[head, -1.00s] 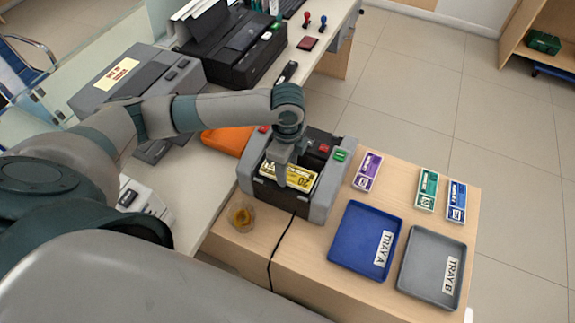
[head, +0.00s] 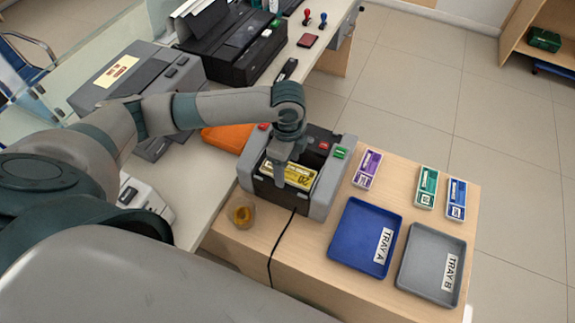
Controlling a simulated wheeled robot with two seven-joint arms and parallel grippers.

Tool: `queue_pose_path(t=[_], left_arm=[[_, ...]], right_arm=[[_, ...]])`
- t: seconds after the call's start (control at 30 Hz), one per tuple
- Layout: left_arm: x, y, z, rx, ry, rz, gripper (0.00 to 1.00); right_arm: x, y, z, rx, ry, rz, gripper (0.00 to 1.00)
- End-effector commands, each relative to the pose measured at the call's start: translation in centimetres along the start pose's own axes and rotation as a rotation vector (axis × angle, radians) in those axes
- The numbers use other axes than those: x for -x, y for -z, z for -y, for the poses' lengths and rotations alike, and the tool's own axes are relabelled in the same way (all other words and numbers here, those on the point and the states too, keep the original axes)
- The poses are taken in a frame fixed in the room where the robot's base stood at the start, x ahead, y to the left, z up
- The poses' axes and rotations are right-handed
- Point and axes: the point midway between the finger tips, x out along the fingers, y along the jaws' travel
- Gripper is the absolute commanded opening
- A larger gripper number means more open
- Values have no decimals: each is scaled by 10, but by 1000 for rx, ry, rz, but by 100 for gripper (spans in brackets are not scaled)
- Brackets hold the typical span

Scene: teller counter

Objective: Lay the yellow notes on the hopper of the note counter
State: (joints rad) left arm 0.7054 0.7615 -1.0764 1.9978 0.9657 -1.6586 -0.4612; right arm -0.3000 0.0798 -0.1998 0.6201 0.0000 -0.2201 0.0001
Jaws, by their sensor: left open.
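The yellow notes (head: 299,173) lie in the hopper of the grey and black note counter (head: 322,190) on the wooden table. My left gripper (head: 279,182) points down over the left part of the notes, in front of them in the picture. It is open, and its fingers hide part of the notes. I cannot tell whether the fingers touch them. My right gripper is not in view.
A purple note bundle (head: 367,169), a green one (head: 427,187) and a blue one (head: 456,199) lie right of the counter. A blue tray (head: 347,251) and a grey tray (head: 410,276) lie nearer. A small amber cup (head: 243,214) and a black cable (head: 277,246) are at front left.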

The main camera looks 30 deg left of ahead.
Motion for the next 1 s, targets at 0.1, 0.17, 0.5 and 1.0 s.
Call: queue_pose_path(t=[0.1, 0.17, 0.5, 1.0], left_arm=[[9, 0, 1, -1, 3, -1, 65], [16, 0, 1, -2, 4, -1, 65], [75, 0, 2, -1, 6, -1, 65], [118, 0, 0, 0, 0, 0, 65]], right_arm=[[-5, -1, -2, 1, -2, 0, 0], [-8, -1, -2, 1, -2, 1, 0], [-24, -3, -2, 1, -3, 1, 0], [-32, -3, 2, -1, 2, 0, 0]])
